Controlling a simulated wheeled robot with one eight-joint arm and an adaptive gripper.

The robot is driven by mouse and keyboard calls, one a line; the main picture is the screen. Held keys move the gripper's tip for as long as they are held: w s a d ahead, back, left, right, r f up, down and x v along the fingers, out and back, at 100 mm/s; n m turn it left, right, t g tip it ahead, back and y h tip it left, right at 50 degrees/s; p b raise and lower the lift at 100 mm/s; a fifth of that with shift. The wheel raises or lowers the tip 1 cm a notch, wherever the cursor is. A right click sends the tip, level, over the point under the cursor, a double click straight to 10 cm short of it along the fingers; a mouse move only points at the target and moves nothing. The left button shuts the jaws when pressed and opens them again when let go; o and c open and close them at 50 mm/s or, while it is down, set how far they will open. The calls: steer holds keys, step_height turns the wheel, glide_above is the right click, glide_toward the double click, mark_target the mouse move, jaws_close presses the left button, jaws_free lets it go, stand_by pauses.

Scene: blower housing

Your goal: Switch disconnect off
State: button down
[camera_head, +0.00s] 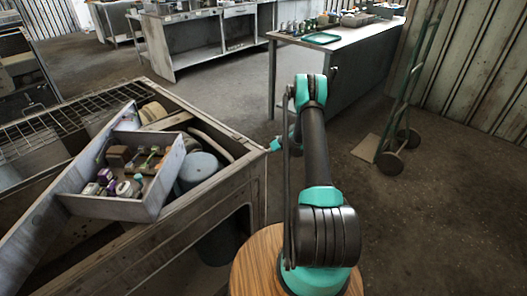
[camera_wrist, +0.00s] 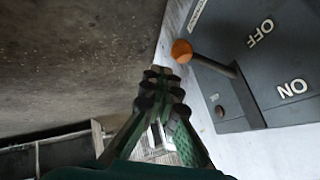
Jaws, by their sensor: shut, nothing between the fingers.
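The disconnect is a dark grey panel (camera_wrist: 215,88) at the right of the wrist view, with white OFF and ON lettering. Its lever (camera_wrist: 212,65) has an orange ball knob (camera_wrist: 181,51) that points to the left in the picture. The lever leaves the panel by a dark slot; I cannot tell for sure which position it is in. My gripper (camera_wrist: 162,75) is shut and empty. Its fingertips appear just below and left of the knob, with a visible gap between them. I cannot make out the disconnect in the head view, where my arm hides part of the scene.
A pale tray (camera_head: 105,207) of small parts sits tilted on a worn wooden bench frame (camera_head: 215,202) at the left. A round wooden top (camera_head: 257,262) is close below my arm. A hand truck (camera_head: 398,125) and a workbench (camera_head: 365,37) stand farther back.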

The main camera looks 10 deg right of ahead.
steer(key=shift+s+a+f, duration=0.1)
steer(key=shift+a+f, duration=0.05)
steer(key=shift+f, duration=0.5)
steer(key=shift+s+a+f, duration=0.1)
steer(key=shift+a+f, duration=0.05)
steer(key=shift+f, duration=0.5)
